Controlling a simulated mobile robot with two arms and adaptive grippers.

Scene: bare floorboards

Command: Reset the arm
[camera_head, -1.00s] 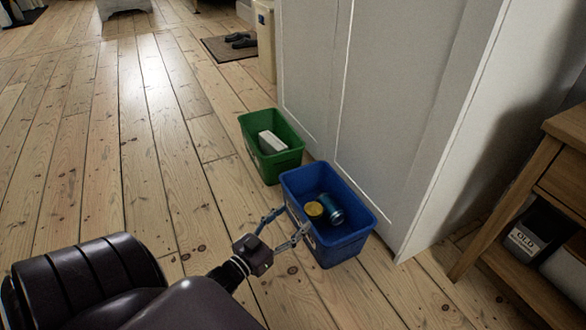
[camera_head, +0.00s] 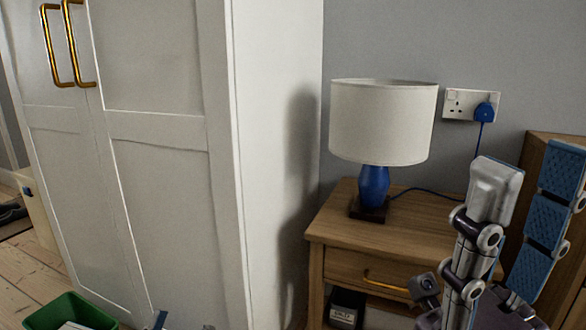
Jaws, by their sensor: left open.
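Two small tips of my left gripper (camera_head: 184,325) show at the bottom edge, apart from each other, in front of the wardrobe. The rest of that gripper and its arm are out of the frame. My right gripper (camera_head: 528,172) is raised upright close to the camera at the right. Its two fingers with blue pads stand apart, with nothing seen between them.
A white wardrobe (camera_head: 165,190) fills the left. A wooden bedside table (camera_head: 345,235) with a white-shaded blue lamp (camera_head: 383,120) stands behind my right gripper. A green bin (camera_head: 70,311) is cut off at the bottom left. Floor (camera_head: 30,265) shows at far left.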

